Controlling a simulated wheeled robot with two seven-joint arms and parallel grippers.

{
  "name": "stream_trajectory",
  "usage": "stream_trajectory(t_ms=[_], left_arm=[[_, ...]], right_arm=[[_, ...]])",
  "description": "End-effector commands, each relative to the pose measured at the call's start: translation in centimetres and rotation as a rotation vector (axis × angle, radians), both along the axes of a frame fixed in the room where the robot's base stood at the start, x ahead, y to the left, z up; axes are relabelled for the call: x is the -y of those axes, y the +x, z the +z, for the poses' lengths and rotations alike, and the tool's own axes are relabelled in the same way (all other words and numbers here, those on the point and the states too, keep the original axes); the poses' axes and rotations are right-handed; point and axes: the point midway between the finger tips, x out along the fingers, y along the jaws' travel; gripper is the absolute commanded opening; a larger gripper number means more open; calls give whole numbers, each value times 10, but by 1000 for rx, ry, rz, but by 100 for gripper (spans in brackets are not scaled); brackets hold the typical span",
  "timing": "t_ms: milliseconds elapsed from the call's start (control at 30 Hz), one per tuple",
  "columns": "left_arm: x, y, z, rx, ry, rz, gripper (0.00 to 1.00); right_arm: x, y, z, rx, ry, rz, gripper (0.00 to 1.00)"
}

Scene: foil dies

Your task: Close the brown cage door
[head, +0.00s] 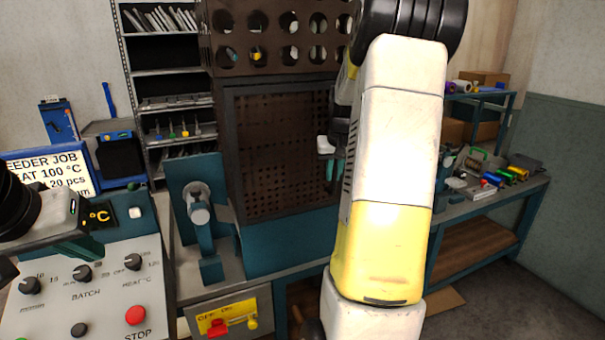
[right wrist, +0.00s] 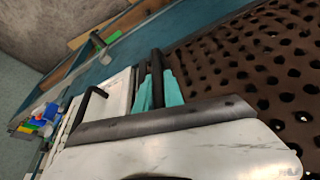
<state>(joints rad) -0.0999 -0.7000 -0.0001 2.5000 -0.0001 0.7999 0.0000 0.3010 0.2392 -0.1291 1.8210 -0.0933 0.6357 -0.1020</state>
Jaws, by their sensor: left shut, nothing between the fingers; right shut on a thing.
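The brown cage door (head: 282,150) is a perforated panel inside a dark frame, at the centre of the head view. Its holes also fill the right of the right wrist view (right wrist: 255,75). It looks flush or nearly flush with the frame; my right arm hides its right edge, so I cannot tell if a gap is left. My right gripper (head: 331,165) is at the door's right side. In the right wrist view its teal fingers (right wrist: 159,88) are closed around a dark bar, apparently the door's handle. My left gripper (head: 88,247) is shut and empty above the control panel.
A control panel (head: 100,285) with knobs and a red stop button is at lower left. A teal clamp-like fixture (head: 200,210) stands left of the cage. A bench (head: 490,190) with tools is at right. A red-handled switch box (head: 225,318) sits low in front.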

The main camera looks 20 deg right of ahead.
Motion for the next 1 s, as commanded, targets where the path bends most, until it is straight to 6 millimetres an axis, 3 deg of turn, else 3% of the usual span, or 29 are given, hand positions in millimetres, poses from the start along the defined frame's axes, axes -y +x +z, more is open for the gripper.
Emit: stream_trajectory(t_ms=[167,200,300,1000], left_arm=[[0,0,0,0,0,0,0],[0,0,0,0,0,0,0],[0,0,0,0,0,0,0],[0,0,0,0,0,0,0]], right_arm=[[-2,4,2,11,-2,4,0],[-2,4,2,12,-2,4,20],[-2,4,2,10,-1,4,34],[-3,2,4,7,0,4,34]])
